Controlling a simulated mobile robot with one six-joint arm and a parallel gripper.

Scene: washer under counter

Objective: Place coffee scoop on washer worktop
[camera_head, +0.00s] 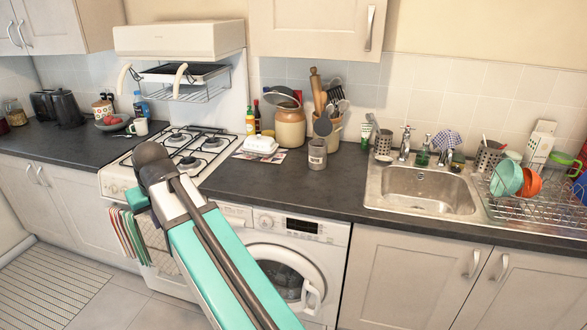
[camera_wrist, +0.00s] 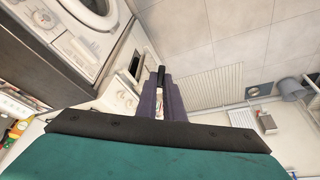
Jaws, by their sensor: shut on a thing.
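The washer worktop (camera_head: 285,188) is the dark counter above the white washing machine (camera_head: 290,255). Its middle and front are bare. In the wrist view the washing machine (camera_wrist: 88,22) is at upper left, with the dark worktop edge (camera_wrist: 28,62) below it. My gripper (camera_wrist: 161,90) is shut, its dark purple fingers around a slim black piece (camera_wrist: 161,75), seemingly the coffee scoop. The scoop's full shape is not clear. In the head view my arm crosses in front of the cooker and washing machine, and hides the fingers and scoop.
A grey cup (camera_head: 317,154), a white butter dish (camera_head: 262,145) and a utensil pot (camera_head: 328,132) stand toward the worktop's back. The sink (camera_head: 420,190) is to the right. The cooker (camera_head: 195,145), with towels (camera_head: 128,237) on its front, is to the left.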

